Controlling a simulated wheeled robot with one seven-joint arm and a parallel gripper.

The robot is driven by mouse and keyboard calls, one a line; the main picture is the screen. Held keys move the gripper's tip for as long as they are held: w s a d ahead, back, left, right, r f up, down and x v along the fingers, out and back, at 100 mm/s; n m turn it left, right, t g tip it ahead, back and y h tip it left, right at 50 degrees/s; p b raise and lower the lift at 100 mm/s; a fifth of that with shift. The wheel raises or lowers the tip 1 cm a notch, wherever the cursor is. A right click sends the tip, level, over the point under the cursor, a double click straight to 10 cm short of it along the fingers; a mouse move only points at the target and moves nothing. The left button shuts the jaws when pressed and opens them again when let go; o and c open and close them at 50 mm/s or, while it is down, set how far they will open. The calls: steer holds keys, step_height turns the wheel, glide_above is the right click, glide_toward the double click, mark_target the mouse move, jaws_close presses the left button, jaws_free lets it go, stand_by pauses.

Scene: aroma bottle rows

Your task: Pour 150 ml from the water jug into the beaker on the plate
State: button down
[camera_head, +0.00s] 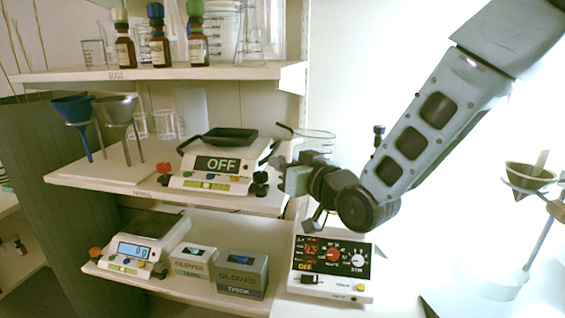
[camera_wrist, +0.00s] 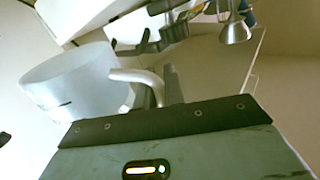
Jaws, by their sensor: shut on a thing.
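My gripper (camera_head: 300,174) is in front of the middle shelf's right end, above the hot plate stirrer (camera_head: 328,268). It is shut on the handle of the water jug, a clear vessel whose rim (camera_head: 315,134) shows just above the gripper in the head view. In the wrist view the jug (camera_wrist: 75,82) is at left, and its pale handle runs between the fingers (camera_wrist: 160,88). The water level cannot be made out. The stirrer's panel reads OFF; its top is largely hidden by my arm and the glare. I cannot make out a beaker on it.
A scale reading OFF (camera_head: 218,163) stands left of my gripper. Blue (camera_head: 73,110) and metal (camera_head: 117,112) funnels stand on the same shelf. Below are another scale (camera_head: 135,250) and glove boxes (camera_head: 240,274). Bottles (camera_head: 158,45) line the top shelf.

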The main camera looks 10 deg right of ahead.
mark_target(298, 147)
steer(key=shift+w+d+r+m+g+p, duration=0.25)
steer(key=shift+m+p, duration=0.35)
steer(key=shift+p, duration=0.55)
steer(key=shift+w+d+r+m+g+p, duration=0.15)
steer(key=shift+w+d+m+p, duration=0.35)
steer(key=shift+p, duration=0.6)
stand_by(1.0)
steer(key=shift+w+d+r+m+p, duration=0.35)
steer(key=shift+w+d+m+p, duration=0.35)
steer(key=shift+p, duration=0.95)
steer(key=shift+w+d+r+m+p, duration=0.35)
steer(key=shift+m+p, duration=0.65)
steer(key=shift+p, duration=0.65)
stand_by(1.4)
